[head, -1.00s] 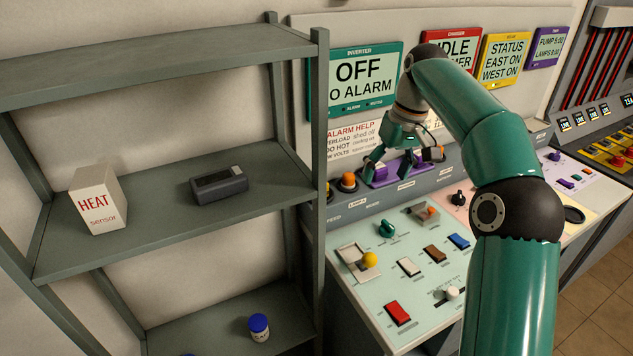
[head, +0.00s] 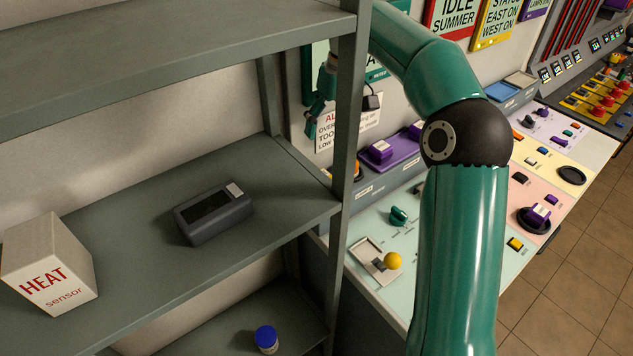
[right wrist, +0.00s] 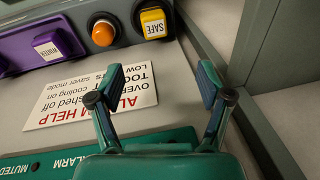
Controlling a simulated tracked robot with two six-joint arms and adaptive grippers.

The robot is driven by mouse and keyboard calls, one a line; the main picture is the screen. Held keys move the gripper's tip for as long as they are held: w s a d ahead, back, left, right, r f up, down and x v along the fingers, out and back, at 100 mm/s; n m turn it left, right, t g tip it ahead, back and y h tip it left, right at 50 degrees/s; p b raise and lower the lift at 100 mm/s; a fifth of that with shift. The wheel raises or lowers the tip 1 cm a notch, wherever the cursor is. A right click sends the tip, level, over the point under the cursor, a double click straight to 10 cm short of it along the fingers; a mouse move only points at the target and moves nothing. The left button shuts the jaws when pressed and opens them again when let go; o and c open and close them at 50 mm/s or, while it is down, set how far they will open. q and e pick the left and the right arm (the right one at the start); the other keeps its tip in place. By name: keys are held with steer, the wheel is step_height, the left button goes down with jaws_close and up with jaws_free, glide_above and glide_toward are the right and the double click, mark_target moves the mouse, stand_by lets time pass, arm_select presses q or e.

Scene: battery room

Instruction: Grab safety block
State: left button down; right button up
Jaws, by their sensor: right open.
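A yellow block marked SAFE (right wrist: 153,24) sits in a dark holder at the top of the right wrist view. In the head view I cannot make it out; the shelf post covers that part of the panel. My right gripper (right wrist: 160,82) is open and empty, its fingers apart over the wall with the alarm notice, short of the block. In the head view the right gripper (head: 318,102) is partly hidden behind the shelf post. My left gripper is not in view.
The grey shelf post (head: 346,120) stands close beside my right gripper. An orange button (right wrist: 103,33) and a purple switch holder (right wrist: 20,50) are left of the block. The shelf holds a HEAT sensor box (head: 45,270) and a dark device (head: 213,212).

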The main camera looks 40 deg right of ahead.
steer(key=f, duration=0.7)
steer(key=shift+w+f, duration=0.2)
steer(key=shift+f, duration=0.2)
steer(key=f, duration=0.5)
steer(key=shift+w+a+f, duration=0.3)
steer(key=shift+w, duration=0.05)
steer(key=shift+c, duration=0.2)
steer(key=c, duration=1.3)
